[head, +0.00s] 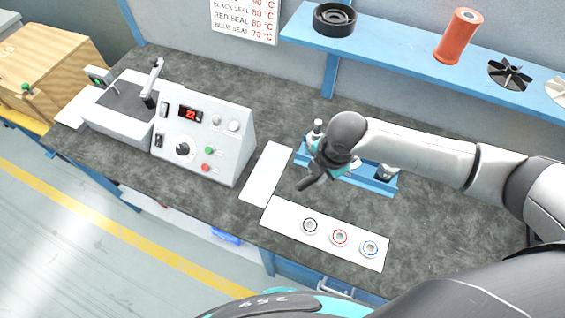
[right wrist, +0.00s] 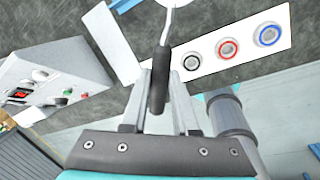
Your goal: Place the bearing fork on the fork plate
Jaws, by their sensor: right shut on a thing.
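My right gripper (head: 318,172) is over the bench between a blank white plate (head: 265,174) and the blue rack. It is shut on the dark handle of the bearing fork (head: 304,184). The blank plate, which looks like the fork plate, also shows in the right wrist view (right wrist: 113,42), left of the fork. It is empty. My left gripper is not in view.
A white plate (head: 285,222) with black, red and blue rings lies in front. The blue rack (head: 372,184) stands behind my gripper. A control box (head: 203,140) stands left of the blank plate. A blue shelf (head: 400,42) runs along the back.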

